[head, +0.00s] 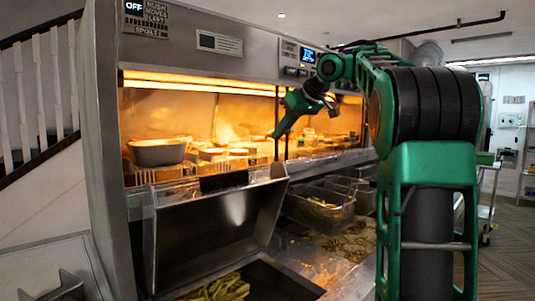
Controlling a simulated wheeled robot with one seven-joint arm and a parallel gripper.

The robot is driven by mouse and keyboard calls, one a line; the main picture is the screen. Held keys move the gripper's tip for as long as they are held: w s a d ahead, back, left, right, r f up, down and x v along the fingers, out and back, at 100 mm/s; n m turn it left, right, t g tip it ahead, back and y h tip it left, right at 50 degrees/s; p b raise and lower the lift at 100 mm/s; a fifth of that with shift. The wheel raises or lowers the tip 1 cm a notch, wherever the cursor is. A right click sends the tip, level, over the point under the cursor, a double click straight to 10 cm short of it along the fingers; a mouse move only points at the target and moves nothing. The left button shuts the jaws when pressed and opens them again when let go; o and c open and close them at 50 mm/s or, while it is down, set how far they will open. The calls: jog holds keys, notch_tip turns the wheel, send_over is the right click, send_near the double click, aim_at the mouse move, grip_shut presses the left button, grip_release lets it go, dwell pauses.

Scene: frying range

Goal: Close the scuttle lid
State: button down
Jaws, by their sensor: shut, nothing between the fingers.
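The scuttle lid (215,232) is a broad steel panel, raised and tilted back, with a dark handle (224,182) at its top edge. Below it the scuttle (262,280) is open, and chips (222,288) show inside. My gripper (277,134) is shut and empty. It hangs in the air above the lid's upper right corner, pointing down and left, and appears apart from the lid. I cannot tell its exact depth relative to the lid.
A lit hot cabinet (205,120) with a metal tub (157,152) stands behind the lid. Wire baskets (320,207) and loose chips (345,243) lie to the right. A steel post (105,150) stands left. A trolley (487,205) is at the far right.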

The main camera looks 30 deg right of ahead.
jog(key=w+f, duration=0.1)
jog(key=f, duration=0.1)
jog(key=w+f, duration=0.2)
jog(key=f, duration=0.1)
jog(key=w+f, duration=0.1)
jog(key=f, duration=0.1)
jog(key=shift+w+a+f, duration=0.25)
jog(key=shift+w+a, duration=0.1)
jog(key=shift+a, duration=0.05)
jog(key=shift+s+d+f, duration=0.15)
jog(key=shift+s+f, duration=0.35)
jog(key=shift+s, duration=0.15)
